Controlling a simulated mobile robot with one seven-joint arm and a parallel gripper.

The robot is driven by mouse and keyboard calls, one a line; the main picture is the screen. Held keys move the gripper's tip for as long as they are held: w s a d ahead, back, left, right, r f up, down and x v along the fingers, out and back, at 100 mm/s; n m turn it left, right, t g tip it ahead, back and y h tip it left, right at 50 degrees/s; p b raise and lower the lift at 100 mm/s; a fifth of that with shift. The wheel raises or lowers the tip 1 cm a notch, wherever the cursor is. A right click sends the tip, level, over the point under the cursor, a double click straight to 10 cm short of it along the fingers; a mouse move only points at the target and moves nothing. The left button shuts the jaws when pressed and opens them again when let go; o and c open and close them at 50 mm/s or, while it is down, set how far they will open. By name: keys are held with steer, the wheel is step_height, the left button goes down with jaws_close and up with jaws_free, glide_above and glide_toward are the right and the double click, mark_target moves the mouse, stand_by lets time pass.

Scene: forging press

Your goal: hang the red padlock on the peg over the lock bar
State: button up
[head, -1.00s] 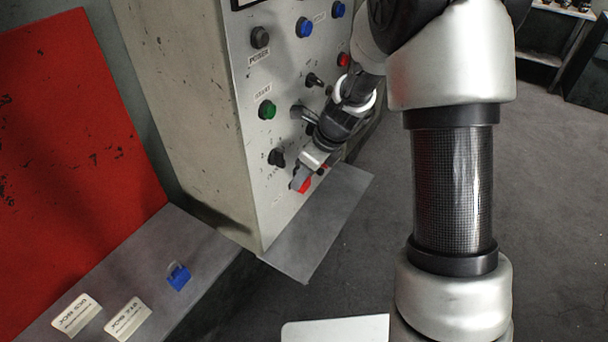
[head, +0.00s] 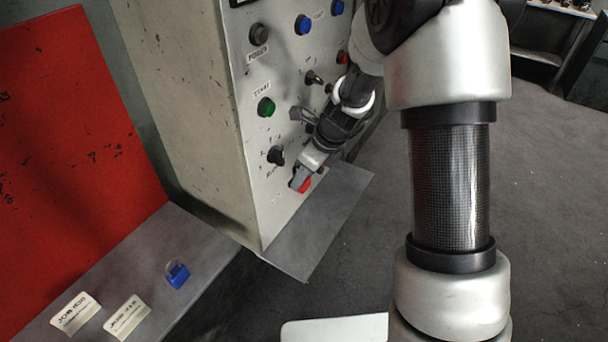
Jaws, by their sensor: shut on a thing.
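The red padlock (head: 304,185) is at the lower part of the press's control panel, close to the panel face. My gripper (head: 301,176) is shut on it, and its fingers cover part of the padlock. The shackle, the peg and the lock bar are hidden behind or around my gripper, so I cannot tell whether the padlock touches the peg.
The control panel (head: 245,120) carries a green button (head: 266,107), a black knob (head: 276,155) and blue buttons (head: 303,25). A grey shelf (head: 310,235) juts out below. A blue padlock (head: 177,275) and two label cards (head: 75,313) lie on the ledge at left.

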steer(key=shift+a, duration=0.35)
steer(key=o, duration=1.2)
steer(key=shift+r, duration=0.1)
steer(key=shift+d, duration=0.3)
steer(key=shift+s+d+f, duration=0.2)
steer(key=shift+d, duration=0.3)
steer(key=shift+s+d+b, duration=0.4)
steer(key=shift+s+d, duration=0.65)
steer(key=shift+d, duration=0.3)
steer(key=shift+s+d+b, duration=0.35)
steer(key=shift+s+d, duration=0.65)
steer(key=shift+d, duration=0.35)
steer(key=shift+s+d+b, duration=0.4)
steer(key=shift+s+d, duration=0.65)
steer(key=shift+d, duration=0.3)
